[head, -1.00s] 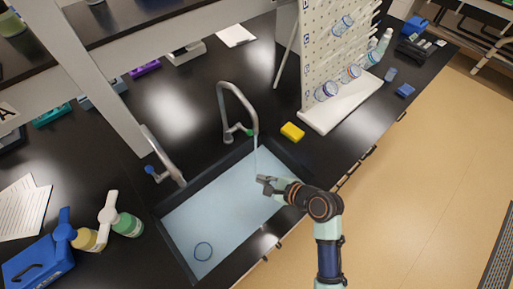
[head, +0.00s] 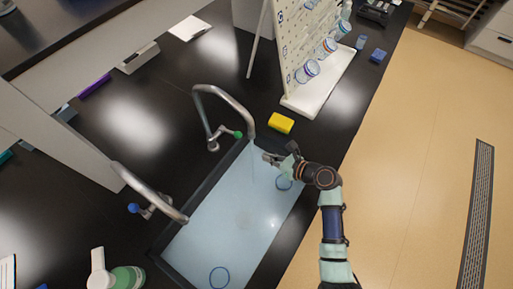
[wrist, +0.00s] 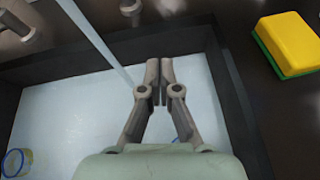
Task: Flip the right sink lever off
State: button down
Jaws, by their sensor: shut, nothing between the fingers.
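The right sink tap (head: 222,92) is a curved metal spout with a green-tipped lever (head: 238,134) beside its base. A thin water stream (wrist: 97,42) shows in the wrist view, falling into the sink. The left tap (head: 150,190) has a blue-tipped lever (head: 133,208). My gripper (head: 268,157) is over the sink (head: 225,205) near its far right corner, to the right of and in front of the green lever, apart from it. In the wrist view its fingers (wrist: 160,68) are together and empty. Metal tap parts (wrist: 28,25) show at the top left there, partly cut off.
A yellow sponge (head: 281,123) lies on the black counter just behind and right of my gripper. A white pegboard rack (head: 315,90) with glassware stands beyond it. Bottles (head: 125,278) stand at the lower left. Ring shapes (head: 219,277) lie in the sink.

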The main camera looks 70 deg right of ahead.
aim_at(230, 132)
jog(key=w+d+b, duration=0.1)
jog(key=w+d, duration=0.3)
jog(key=w, duration=0.6)
jog(key=shift+f+b, duration=0.25)
jog(key=shift+b, duration=0.05)
jog(key=shift+d, duration=0.1)
